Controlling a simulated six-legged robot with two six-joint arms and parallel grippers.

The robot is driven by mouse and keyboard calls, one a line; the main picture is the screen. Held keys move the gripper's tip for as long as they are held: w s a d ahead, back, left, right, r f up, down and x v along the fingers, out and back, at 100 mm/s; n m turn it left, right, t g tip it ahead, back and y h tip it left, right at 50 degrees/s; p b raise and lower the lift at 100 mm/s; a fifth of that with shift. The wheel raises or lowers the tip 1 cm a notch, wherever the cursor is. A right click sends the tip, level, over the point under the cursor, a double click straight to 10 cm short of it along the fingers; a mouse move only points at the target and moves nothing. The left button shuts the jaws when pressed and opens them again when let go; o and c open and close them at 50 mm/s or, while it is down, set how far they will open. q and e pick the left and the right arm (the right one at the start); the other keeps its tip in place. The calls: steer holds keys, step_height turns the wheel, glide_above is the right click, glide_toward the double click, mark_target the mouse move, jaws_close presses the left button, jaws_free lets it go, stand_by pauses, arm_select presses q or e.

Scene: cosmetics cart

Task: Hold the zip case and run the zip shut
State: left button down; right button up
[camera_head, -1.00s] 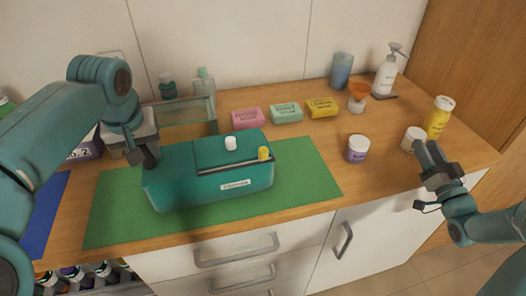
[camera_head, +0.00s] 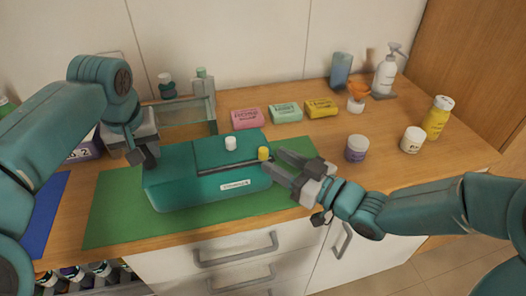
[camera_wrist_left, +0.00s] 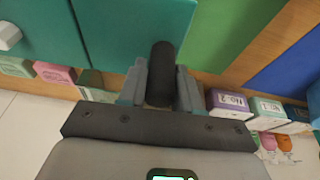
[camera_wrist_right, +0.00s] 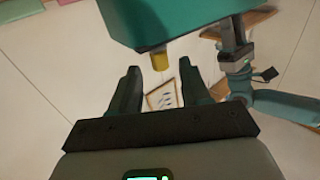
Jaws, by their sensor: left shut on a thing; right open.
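The teal zip case (camera_head: 205,192) lies on a green mat (camera_head: 110,215), with a dark zip line along its top. A yellow zip pull (camera_head: 263,153) stands at its right end, and a white knob (camera_head: 231,143) is on top. My left gripper (camera_head: 146,160) is shut on the black tab (camera_wrist_left: 161,72) at the case's left end. My right gripper (camera_head: 276,163) is open just right of the yellow pull. In the right wrist view the yellow pull (camera_wrist_right: 160,60) shows just beyond and between the open fingertips (camera_wrist_right: 158,72), apparently not gripped.
Pink (camera_head: 247,118), green (camera_head: 286,112) and yellow (camera_head: 321,107) soap boxes stand behind the case. A purple jar (camera_head: 357,148), a white jar (camera_head: 412,140) and a yellow bottle (camera_head: 437,117) stand to the right. A clear rack (camera_head: 185,112) is behind left. The mat's front strip is clear.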

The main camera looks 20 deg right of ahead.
mark_target(267, 155)
steer(key=x, duration=0.5)
steer(key=shift+w, duration=0.1)
jaws_close()
